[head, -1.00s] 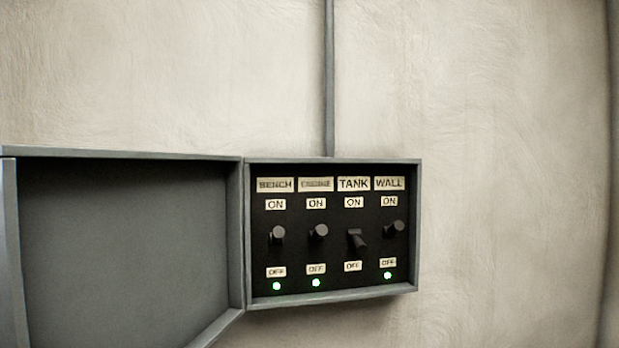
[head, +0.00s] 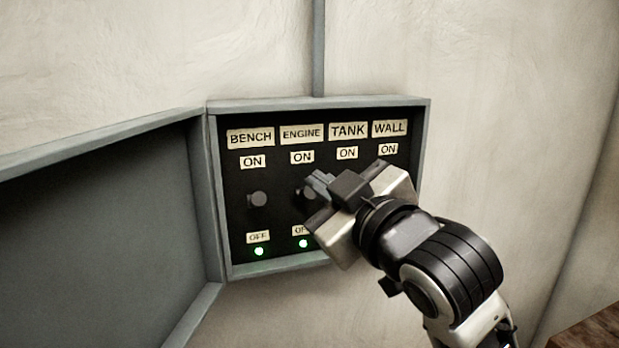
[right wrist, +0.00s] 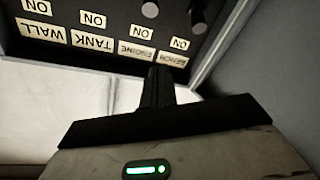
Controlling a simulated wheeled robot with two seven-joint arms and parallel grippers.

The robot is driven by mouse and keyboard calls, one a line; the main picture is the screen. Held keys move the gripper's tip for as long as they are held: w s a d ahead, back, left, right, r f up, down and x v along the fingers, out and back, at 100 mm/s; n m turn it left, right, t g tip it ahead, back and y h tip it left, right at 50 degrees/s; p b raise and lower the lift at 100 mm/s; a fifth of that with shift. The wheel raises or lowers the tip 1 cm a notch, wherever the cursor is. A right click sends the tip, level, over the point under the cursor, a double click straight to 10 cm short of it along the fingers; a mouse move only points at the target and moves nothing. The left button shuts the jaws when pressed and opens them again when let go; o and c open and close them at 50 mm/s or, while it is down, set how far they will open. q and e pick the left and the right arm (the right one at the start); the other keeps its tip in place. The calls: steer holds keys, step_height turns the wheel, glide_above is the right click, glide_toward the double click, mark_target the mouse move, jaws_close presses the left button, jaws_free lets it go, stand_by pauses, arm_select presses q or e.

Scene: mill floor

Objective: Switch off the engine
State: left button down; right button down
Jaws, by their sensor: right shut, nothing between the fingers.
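The switch panel (head: 280,262) is an open grey box on the wall with a black face. The dark engine switch (head: 300,197) sits under the ENGINE label (head: 302,133), partly hidden by my fingers. A green lamp (head: 303,243) is lit below it. My right gripper (head: 316,184) is shut and empty, its tips in front of the engine switch; I cannot tell if they touch it. In the right wrist view the shut fingers (right wrist: 158,78) overlap the inverted label row, and the engine switch (right wrist: 150,9) shows at the top edge. My left gripper is out of view.
The bench switch (head: 257,199) is left of the engine switch, with a lit green lamp (head: 259,251). My right arm hides the tank and wall switches. The panel's open door (head: 100,220) extends left. A conduit (head: 318,45) runs up the wall.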

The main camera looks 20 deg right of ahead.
steer(key=p, duration=0.2)
glide_above(306, 194)
steer(key=a, duration=0.2)
steer(key=shift+s+a+r, duration=0.1)
steer(key=shift+s+r, duration=0.1)
steer(key=shift+s, duration=0.15)
steer(key=d+f, duration=0.1)
steer(key=s+d+f, duration=0.1)
steer(key=f, duration=0.1)
steer(key=shift+d+f, duration=0.2)
steer(key=shift+f, duration=0.05)
